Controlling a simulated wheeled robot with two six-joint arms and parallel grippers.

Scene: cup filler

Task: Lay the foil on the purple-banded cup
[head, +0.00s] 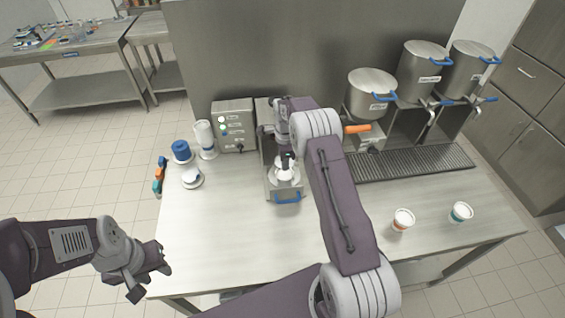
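My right gripper (286,160) points down over the metal sealing machine (270,185) at the back middle of the table. Directly under its fingertips is a small white round thing (285,174); whether it is foil or a cup top, and whether the fingers hold it, is too small to tell. No purple band shows in this view. A pale, shiny round piece (192,176), possibly foil, lies on a small white holder at the table's left.
A cup with an orange-red band (402,221) and a cup with a teal band (460,213) stand at the right. A control box (234,126), white cylinder (204,138), blue item (181,150) and steel dispensers (372,95) line the back. The front left tabletop is clear.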

